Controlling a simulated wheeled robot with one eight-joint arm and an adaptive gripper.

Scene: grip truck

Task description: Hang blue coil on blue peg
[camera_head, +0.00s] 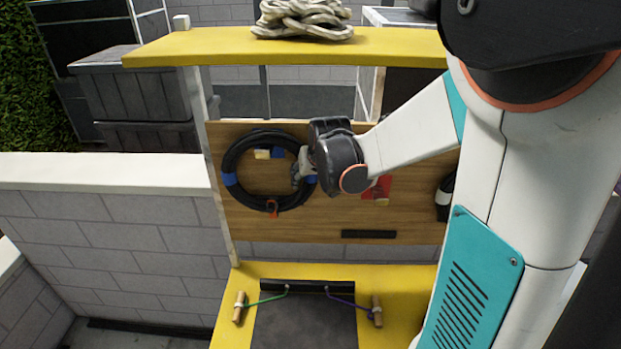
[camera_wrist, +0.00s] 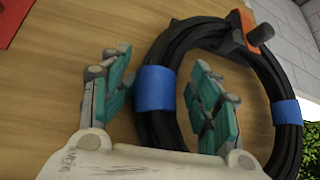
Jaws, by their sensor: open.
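A black coil with blue bands (camera_head: 233,165) rests upright against the wooden panel (camera_head: 250,222), left of centre. It fills the right half of the wrist view (camera_wrist: 180,42). A small blue patch (camera_head: 277,153) beside a yellow one shows inside the top of its ring; I cannot tell if it is the peg or what bears the coil. My gripper (camera_head: 303,168) is at the ring's right side. In the wrist view my gripper (camera_wrist: 160,72) is open, its teal fingers on either side of the coil's blue-banded stretch. I cannot tell if they touch it.
An orange clip (camera_head: 272,206) sits at the ring's bottom. Right of my wrist is a red patch (camera_head: 383,184), partly hidden. A yellow shelf (camera_head: 220,42) with rope is above; a yellow deck (camera_head: 250,271) with wooden handles is below.

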